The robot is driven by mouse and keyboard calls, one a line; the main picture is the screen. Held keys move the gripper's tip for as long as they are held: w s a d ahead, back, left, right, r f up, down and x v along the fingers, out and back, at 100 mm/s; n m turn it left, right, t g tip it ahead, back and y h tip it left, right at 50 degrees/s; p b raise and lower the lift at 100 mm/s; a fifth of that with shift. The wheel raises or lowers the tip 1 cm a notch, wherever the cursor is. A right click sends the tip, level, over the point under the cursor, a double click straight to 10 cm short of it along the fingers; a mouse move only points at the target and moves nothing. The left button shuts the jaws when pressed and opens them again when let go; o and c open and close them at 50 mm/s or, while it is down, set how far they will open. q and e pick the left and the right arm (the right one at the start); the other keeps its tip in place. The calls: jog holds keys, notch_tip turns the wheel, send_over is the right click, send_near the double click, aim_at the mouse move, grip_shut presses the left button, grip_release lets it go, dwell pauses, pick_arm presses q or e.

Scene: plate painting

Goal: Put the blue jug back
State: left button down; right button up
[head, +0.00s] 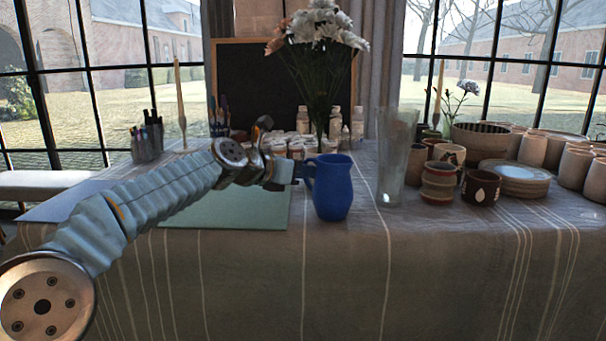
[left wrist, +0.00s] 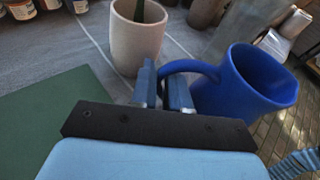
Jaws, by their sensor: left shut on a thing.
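The blue jug (head: 333,187) is upright near the front of the cloth-covered table, in the middle of the head view. My left gripper (head: 297,171) comes in from the left and is shut on the jug's handle. In the left wrist view the two fingers (left wrist: 163,88) close around the handle of the jug (left wrist: 245,85), whose body is to their right. I cannot tell whether the jug's base touches the table. My right gripper is not in view.
A tall clear glass vase (head: 391,160) stands close right of the jug. A pale vase (left wrist: 137,38) with a green stem stands just beyond my fingers. A green mat (head: 235,208) lies left. Cups and stacked plates (head: 515,178) crowd the right; small paint jars (head: 297,146) stand behind.

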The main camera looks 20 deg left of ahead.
pick_arm(q)
jog(key=shift+f, duration=0.1)
jog(key=c, duration=1.1)
grip_release()
jog(key=shift+r, duration=0.25)
jog(key=b+v, duration=0.1)
jog(key=v, duration=1.1)
jog(key=shift+f, duration=0.1)
